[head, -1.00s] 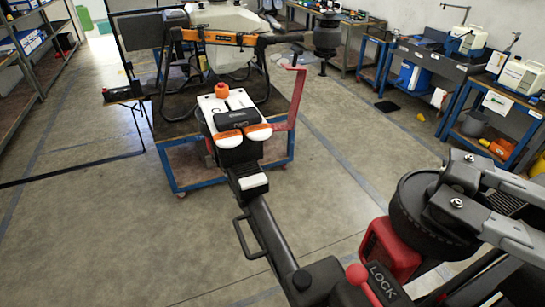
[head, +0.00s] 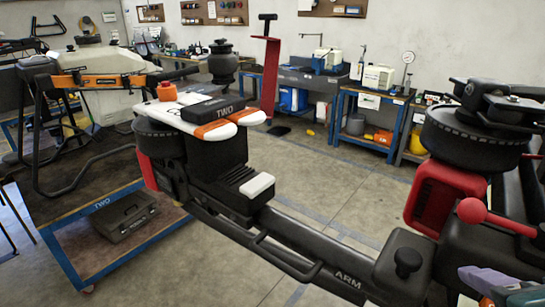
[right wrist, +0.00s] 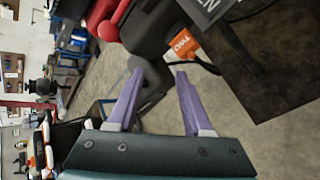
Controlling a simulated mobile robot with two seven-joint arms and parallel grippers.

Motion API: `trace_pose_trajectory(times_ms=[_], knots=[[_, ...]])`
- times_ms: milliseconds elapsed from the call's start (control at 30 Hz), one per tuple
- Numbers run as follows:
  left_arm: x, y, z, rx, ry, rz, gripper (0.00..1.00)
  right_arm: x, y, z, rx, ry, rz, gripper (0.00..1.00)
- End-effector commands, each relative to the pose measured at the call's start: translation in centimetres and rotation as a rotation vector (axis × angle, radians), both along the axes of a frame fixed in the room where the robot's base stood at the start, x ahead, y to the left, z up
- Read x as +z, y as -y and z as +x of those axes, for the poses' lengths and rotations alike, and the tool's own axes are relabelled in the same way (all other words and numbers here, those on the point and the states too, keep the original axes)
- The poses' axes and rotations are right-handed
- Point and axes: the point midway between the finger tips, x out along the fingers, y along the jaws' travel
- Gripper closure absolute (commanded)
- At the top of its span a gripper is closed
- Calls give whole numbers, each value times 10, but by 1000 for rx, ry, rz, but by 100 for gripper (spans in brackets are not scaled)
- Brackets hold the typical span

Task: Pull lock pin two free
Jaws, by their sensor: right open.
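An orange tag marked TWO (right wrist: 183,42) hangs by a dark strap in the right wrist view, just beyond the fingertips. An orange piece that may be this tag shows at the lower right of the head view (head: 524,297). I cannot clearly make out the pin itself. My right gripper (right wrist: 160,72) has purple fingers, open and apart, pointing at the dark drone body near the tag. One purple finger shows in the head view (head: 488,279). A red ball-ended lever (head: 472,211) stands on the drone's arm joint. My left gripper is not in view.
A blue-framed cart (head: 70,265) with a grey toolbox (head: 125,217) stands at left. Benches (head: 380,100) line the back wall. Open floor lies between.

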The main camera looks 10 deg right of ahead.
Motion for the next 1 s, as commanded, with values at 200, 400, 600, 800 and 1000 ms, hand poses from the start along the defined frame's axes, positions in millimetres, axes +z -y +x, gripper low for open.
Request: trace_pose_trajectory(times_ms=[200, 400, 600, 800, 1000], knots=[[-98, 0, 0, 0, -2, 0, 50, -45, -10, 25, 301, -18, -555, 50], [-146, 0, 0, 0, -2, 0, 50, -49, -27, 33, 438, -43, -978, 50], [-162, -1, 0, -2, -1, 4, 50, -42, -39, 34, 476, -62, -1199, 50], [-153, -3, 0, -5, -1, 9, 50, -35, -29, 51, 477, -66, -1225, 50], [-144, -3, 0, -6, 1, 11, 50, -35, -8, 85, 478, -66, -1224, 50]])
